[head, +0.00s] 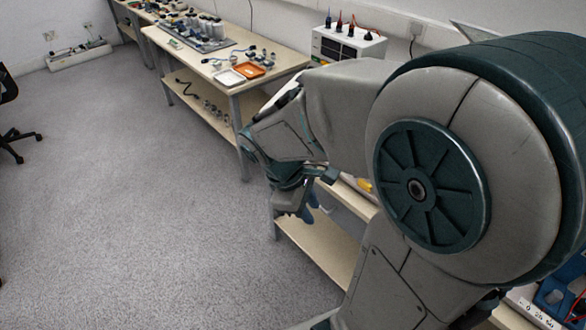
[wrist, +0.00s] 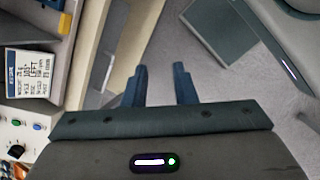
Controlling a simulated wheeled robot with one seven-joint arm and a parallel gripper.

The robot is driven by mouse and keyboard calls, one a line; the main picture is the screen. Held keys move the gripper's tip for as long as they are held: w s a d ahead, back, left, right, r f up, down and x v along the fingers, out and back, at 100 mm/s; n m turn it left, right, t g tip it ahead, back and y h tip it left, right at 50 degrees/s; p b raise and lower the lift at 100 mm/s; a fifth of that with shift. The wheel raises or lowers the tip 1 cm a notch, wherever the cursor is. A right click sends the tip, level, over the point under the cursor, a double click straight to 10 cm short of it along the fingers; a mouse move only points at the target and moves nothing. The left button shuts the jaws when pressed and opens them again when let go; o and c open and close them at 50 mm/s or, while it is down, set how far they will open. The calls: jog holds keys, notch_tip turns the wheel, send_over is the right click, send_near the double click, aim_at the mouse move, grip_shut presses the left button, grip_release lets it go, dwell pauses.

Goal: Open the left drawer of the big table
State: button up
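My gripper (head: 298,208) is low beside the near table, mostly behind my arm in the head view. In the wrist view my gripper (wrist: 160,72) has its two dark blue fingers apart, with nothing between them. The near table (head: 352,205) is largely hidden by my arm; a pale edge and a lower shelf (head: 318,245) show. A small yellow thing (head: 364,184) shows near its edge. In the wrist view a pale table edge (wrist: 88,50) runs along the left of the fingers. I cannot make out the left drawer clearly or tell whether it is open.
A workbench (head: 185,52) stands at the back, with a white tray (head: 230,77), an orange tray (head: 250,70) and metal parts. A white device (head: 345,45) stands behind my arm. A printed sign (wrist: 32,74) shows in the wrist view. The carpet (head: 130,190) at left is clear.

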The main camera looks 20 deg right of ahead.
jog(key=w+f+n+t+h+b, duration=0.2)
jog(key=w+f+n+h, duration=0.3)
jog(key=f+n, duration=0.45)
jog(key=w+f+n+t+h+b, duration=0.2)
jog(key=w+f+n, duration=0.55)
jog(key=n, duration=0.35)
jog(key=w+f+n+t+h+b, duration=0.25)
jog(key=w+f+n+h, duration=0.2)
jog(key=f+n, duration=0.5)
jog(key=shift+y, duration=0.45)
jog(key=x, duration=1.3)
jog(key=shift+w+d+r, duration=0.1)
jog(key=shift+w+d, duration=0.05)
jog(key=shift+w, duration=0.1)
grip_shut()
